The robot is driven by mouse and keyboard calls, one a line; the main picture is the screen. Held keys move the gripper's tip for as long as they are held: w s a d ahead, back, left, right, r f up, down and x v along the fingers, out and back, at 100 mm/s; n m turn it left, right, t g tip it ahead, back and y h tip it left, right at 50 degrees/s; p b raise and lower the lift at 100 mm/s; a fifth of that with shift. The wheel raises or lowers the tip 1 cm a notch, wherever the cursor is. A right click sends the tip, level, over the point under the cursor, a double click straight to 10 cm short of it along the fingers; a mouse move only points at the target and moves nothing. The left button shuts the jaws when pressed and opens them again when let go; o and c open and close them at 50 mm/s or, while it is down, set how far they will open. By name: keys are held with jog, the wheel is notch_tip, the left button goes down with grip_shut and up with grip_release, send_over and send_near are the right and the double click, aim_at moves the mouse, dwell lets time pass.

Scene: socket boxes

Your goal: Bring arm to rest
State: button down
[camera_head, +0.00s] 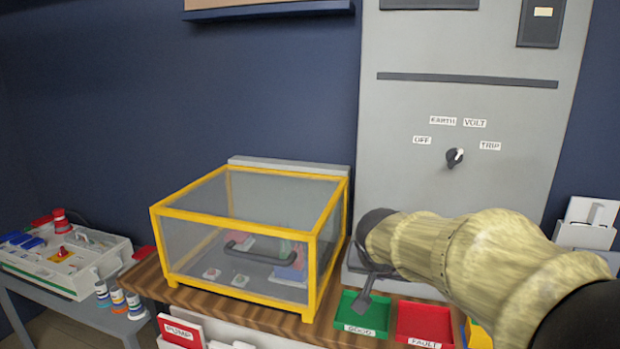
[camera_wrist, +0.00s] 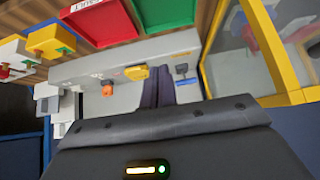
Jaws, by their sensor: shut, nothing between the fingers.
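My arm, with a tan ribbed cover, reaches in from the right in the head view. My gripper (camera_head: 362,304) hangs at its end with the jaws together and nothing between them. In the wrist view the two dark fingers of my gripper (camera_wrist: 158,76) lie side by side, in front of a light grey panel.
The yellow-framed box (camera_head: 312,275) stands on a wooden bench. A red FAULT tray (camera_head: 425,323) is right of the green one. A tall grey panel (camera_head: 455,110) with a rotary knob (camera_head: 454,158) stands behind. A side table at left holds a test unit (camera_head: 75,262).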

jog(key=s+d+f+n+g+y, duration=0.25)
jog(key=s+f+g, duration=0.25)
jog(key=s+f, duration=1.3)
jog(key=w+p+v, duration=0.2)
jog(key=p+v, duration=0.8)
jog(key=p, duration=0.1)
jog(key=w+r+p+v, duration=0.1)
jog(key=w+p+v, duration=0.1)
jog(key=p+v, duration=0.9)
jog(key=shift+w+a+n, duration=0.35)
jog(key=shift+a+n, duration=0.1)
jog(key=shift+a, duration=0.15)
